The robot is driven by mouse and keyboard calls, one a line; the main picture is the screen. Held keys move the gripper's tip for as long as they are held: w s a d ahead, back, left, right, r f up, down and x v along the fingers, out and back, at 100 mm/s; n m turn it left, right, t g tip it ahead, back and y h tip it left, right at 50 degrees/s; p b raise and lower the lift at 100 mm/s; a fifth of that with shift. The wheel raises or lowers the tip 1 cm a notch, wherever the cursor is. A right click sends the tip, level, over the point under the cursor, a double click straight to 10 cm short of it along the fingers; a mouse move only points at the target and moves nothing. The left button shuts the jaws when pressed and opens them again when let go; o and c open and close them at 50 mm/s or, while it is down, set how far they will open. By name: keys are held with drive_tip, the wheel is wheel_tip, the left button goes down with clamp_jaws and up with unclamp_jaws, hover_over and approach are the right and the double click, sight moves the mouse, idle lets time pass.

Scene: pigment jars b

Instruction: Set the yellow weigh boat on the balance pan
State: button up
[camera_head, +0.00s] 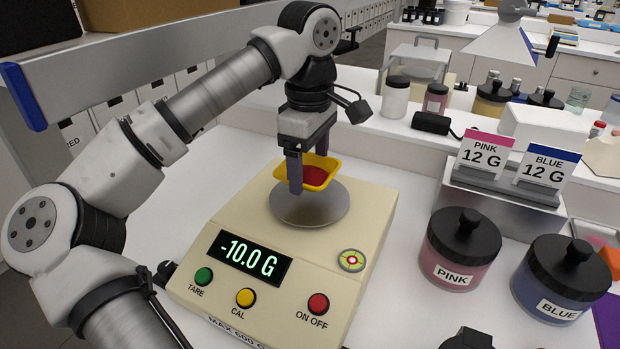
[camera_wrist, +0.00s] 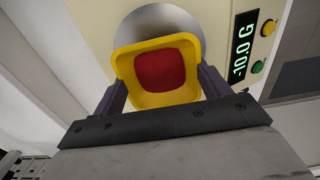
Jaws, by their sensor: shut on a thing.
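The yellow weigh boat (camera_head: 327,165) holds red powder (camera_head: 315,175); it also shows in the wrist view (camera_wrist: 190,97). My gripper (camera_head: 306,176) is shut on the boat, one finger on each side of it. The boat is over the round metal balance pan (camera_head: 310,208), whose edge also shows behind the boat in the wrist view (camera_wrist: 150,20). Whether the boat touches the pan I cannot tell. The cream balance (camera_head: 372,210) reads -10.0 G on its display (camera_head: 248,258).
A pink jar (camera_head: 460,249) and a blue jar (camera_head: 560,279) stand right of the balance. Behind them are two cards (camera_head: 486,150) (camera_head: 547,166) reading PINK 12 G and BLUE 12 G on a stand. A black cylinder (camera_head: 432,123) lies on the back shelf.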

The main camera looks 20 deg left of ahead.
sight(310, 178)
drive_tip(key=shift+f, duration=1.95)
drive_tip(key=o, duration=1)
drive_tip(key=shift+c, duration=0.2)
wheel_tip(310, 178, up, 12)
drive_tip(key=shift+r, duration=0.2)
